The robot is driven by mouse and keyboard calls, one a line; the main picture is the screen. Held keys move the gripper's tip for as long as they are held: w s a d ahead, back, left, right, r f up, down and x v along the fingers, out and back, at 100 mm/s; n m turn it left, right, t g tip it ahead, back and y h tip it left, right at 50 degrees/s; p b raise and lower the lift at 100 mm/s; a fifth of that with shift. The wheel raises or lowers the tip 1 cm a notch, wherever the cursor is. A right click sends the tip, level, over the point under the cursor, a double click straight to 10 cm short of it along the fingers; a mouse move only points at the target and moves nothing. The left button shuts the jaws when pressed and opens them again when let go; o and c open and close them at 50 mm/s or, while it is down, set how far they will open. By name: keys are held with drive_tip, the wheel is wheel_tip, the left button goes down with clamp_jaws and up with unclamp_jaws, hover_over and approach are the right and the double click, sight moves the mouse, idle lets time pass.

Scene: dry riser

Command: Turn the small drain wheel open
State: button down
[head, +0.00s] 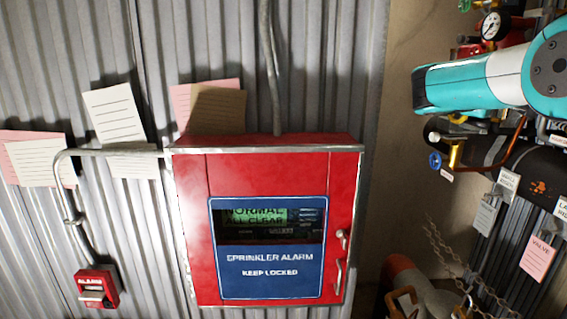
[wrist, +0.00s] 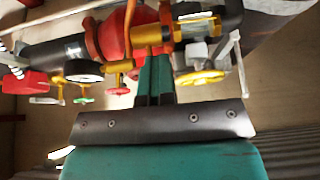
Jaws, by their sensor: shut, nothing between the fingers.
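In the head view a small blue handwheel (head: 435,160) sits on a brass fitting at the right, below my teal arm. In the wrist view there are several small handwheels: a yellow one (wrist: 200,77), a red one (wrist: 120,91) and a green one (wrist: 83,100). I cannot tell from the frames which one is the drain wheel. My gripper (wrist: 153,56) is shut and empty, its teal fingers pointing toward the pipework and brass fittings. It overlaps the brass in the picture; I cannot tell whether it touches. The fingers are not seen in the head view.
A red sprinkler alarm cabinet (head: 350,180) hangs on the corrugated wall. A pressure gauge (head: 494,25), a dark pipe (head: 475,155), hanging tags (head: 538,258) and a chain (head: 440,245) crowd the right side. A small red call box (head: 97,288) is at lower left.

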drive_tip(key=shift+s+d+r, duration=0.2)
drive_tip(key=shift+r, duration=0.15)
drive_tip(key=shift+r+p, duration=0.3)
drive_tip(key=shift+p, duration=0.25)
drive_tip(key=shift+s+r+p, duration=0.1)
drive_tip(key=shift+r+p, duration=0.45)
drive_tip(key=shift+p, duration=0.2)
drive_tip(key=shift+r+p, duration=0.75)
drive_tip(key=shift+p, duration=0.5)
drive_tip(key=a, duration=0.6)
drive_tip(key=shift+s, duration=0.15)
